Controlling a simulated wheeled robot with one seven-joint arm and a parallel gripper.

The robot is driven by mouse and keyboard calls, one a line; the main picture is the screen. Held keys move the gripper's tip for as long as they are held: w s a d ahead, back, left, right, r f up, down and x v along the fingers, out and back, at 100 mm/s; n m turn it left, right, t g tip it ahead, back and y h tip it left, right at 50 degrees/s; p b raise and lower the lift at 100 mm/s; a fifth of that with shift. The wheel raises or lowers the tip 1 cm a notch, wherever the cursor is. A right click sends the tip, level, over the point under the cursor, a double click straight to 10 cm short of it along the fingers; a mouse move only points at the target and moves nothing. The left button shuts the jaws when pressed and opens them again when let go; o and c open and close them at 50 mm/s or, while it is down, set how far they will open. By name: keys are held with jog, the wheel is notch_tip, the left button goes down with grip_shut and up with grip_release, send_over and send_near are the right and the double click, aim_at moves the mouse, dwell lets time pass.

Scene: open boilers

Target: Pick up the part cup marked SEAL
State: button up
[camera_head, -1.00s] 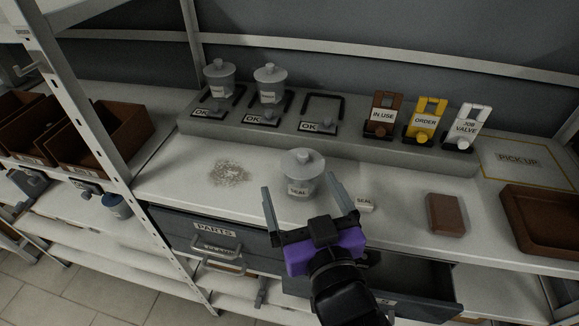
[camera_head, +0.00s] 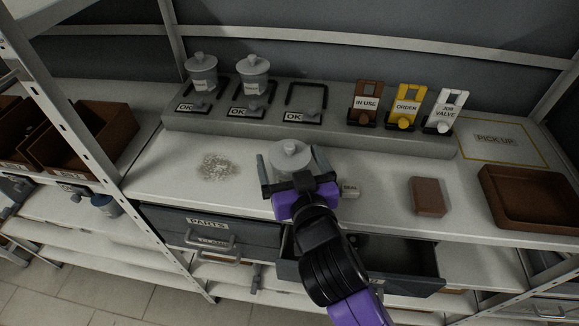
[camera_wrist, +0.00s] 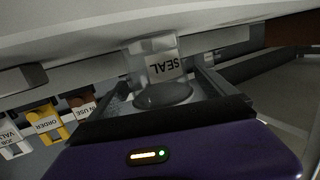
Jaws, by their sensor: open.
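The grey lidded part cup marked SEAL (camera_head: 290,156) stands on the white bench, in front of the grey raised ledge. In the wrist view the cup (camera_wrist: 150,62) appears upside down with its SEAL label readable. My gripper (camera_head: 291,164) is open, with one finger on each side of the cup. In the wrist view its fingers (camera_wrist: 165,80) also flank the cup. The gripper body hides the cup's lower part in the head view. I cannot tell whether the fingers touch it.
Two similar cups (camera_head: 202,72) (camera_head: 254,76) stand in OK bays on the ledge; the third bay (camera_head: 305,100) is empty. A small SEAL tag (camera_head: 349,190), a brown block (camera_head: 428,196) and a brown tray (camera_head: 530,196) lie to the right. An open drawer (camera_head: 385,262) is below.

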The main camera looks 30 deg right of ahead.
jog(key=shift+w+d, duration=0.1)
jog(key=shift+w, duration=0.05)
jog(key=c, duration=1.6)
jog(key=shift+c, duration=0.2)
